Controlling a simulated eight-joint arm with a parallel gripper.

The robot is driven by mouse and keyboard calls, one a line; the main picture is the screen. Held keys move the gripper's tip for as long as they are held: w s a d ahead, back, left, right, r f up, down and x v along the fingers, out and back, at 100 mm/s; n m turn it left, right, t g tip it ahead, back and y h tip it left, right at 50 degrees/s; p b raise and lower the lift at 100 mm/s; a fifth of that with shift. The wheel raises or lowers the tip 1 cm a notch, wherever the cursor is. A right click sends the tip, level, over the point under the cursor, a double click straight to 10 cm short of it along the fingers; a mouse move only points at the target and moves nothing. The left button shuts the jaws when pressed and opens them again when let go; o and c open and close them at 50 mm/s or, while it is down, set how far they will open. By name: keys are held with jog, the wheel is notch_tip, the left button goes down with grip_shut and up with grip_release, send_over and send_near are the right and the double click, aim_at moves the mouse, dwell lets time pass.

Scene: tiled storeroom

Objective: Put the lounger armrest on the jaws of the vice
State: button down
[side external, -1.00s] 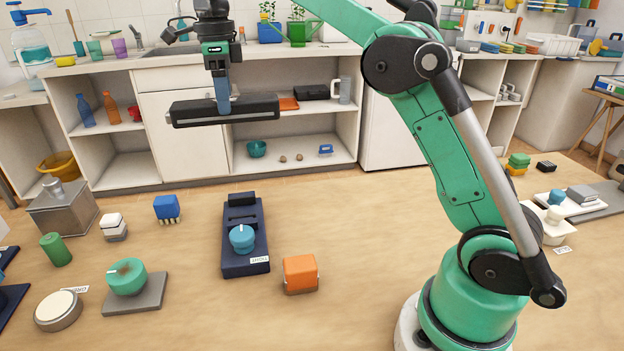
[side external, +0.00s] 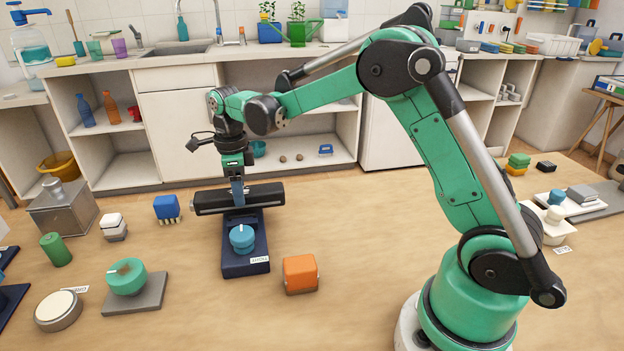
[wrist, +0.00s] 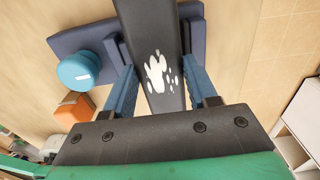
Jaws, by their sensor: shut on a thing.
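The lounger armrest (side external: 265,194), a long black bar, lies crosswise over the far end of the vice (side external: 232,269). The vice has a dark navy base and a round blue knob (side external: 242,238). My gripper (side external: 238,190) is shut on the middle of the armrest from above. In the wrist view the armrest (wrist: 150,22), with white marks, runs between my two blue fingers (wrist: 157,70), and the vice (wrist: 72,40) shows beneath it. The armrest hides the vice jaws in the side view; I cannot tell whether it touches them.
An orange block (side external: 300,274) stands right of the vice. A blue block (side external: 166,207), a white-and-grey block (side external: 113,227) and a teal knob (side external: 126,276) on a grey plate stand to the left. The table right of the orange block is clear up to my base.

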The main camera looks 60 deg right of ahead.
jog(key=shift+f, duration=0.85)
jog(key=shift+f, duration=0.2)
jog(key=shift+c, duration=1.3)
grip_release()
